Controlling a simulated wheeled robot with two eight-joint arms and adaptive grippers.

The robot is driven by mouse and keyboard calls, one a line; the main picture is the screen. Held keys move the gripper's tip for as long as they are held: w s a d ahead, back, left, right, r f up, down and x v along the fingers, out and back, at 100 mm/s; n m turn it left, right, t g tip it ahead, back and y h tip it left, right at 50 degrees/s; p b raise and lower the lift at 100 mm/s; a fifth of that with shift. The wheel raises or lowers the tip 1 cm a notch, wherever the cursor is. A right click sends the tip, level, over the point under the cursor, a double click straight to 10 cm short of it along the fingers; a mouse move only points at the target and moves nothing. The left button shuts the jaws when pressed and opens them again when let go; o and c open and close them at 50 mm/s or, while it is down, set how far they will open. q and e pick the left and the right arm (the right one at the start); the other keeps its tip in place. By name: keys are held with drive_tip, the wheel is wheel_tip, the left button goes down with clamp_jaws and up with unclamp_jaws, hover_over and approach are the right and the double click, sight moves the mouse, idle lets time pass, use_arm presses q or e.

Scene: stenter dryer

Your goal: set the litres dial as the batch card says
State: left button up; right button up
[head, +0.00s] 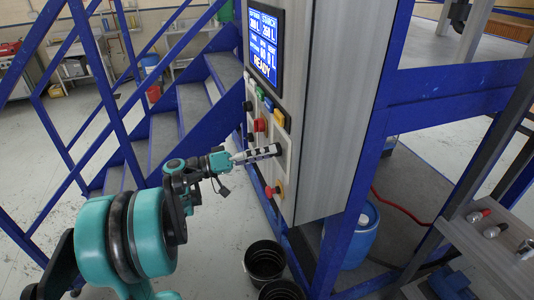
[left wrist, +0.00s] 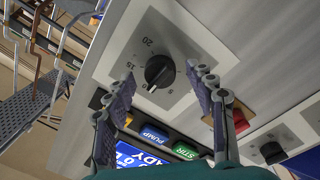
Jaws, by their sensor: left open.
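In the left wrist view a black round dial (left wrist: 160,72) sits on a pale scale plate (left wrist: 185,32) with 20 and 15 readable. A white mark shows on the knob's lower-left side; its exact reading is unclear. My left gripper (head: 270,152) is open in front of the control cabinet. In the left wrist view its two fingers stand apart on either side of the dial, with no clear contact. In the head view the gripper hides the dial. The batch card is not identifiable. My right gripper is not in view.
The cabinet carries a lit screen (head: 265,42) reading READY, coloured buttons (head: 265,101) and a red knob (head: 259,125). Another black dial (left wrist: 272,152) is at lower right in the wrist view. Blue stairs (head: 190,108) stand left; a blue barrel (head: 361,238) and black buckets (head: 264,262) are below.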

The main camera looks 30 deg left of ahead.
use_arm(q)
drive_tip(key=v, duration=1.1)
drive_tip(key=shift+f, duration=0.15)
